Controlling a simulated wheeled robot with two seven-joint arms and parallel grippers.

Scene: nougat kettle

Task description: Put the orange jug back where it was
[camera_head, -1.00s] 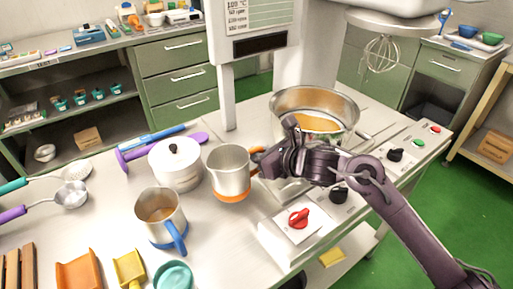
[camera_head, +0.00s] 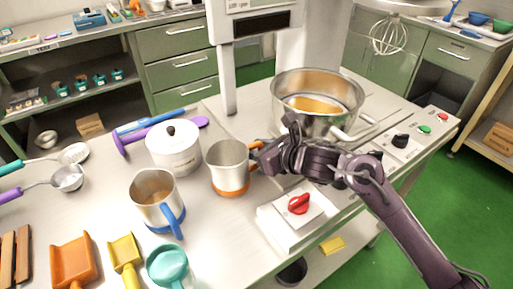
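The orange jug (camera_head: 229,168) is a metal jug with an orange band at its base and an orange handle. It is upright, between the lidded white pot and the red-knob control box. My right gripper (camera_head: 258,152) is at its handle on the right side and looks shut on it; the fingers hide most of the handle. I cannot tell whether the jug's base touches the table. My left gripper is not in view.
The kettle (camera_head: 284,115) with orange-brown contents stands behind my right gripper. A lidded white pot (camera_head: 173,152) and a blue-handled jug (camera_head: 153,205) stand to the left. The control box (camera_head: 290,222) is at the right. Bare table (camera_head: 215,225) lies in front of the jug.

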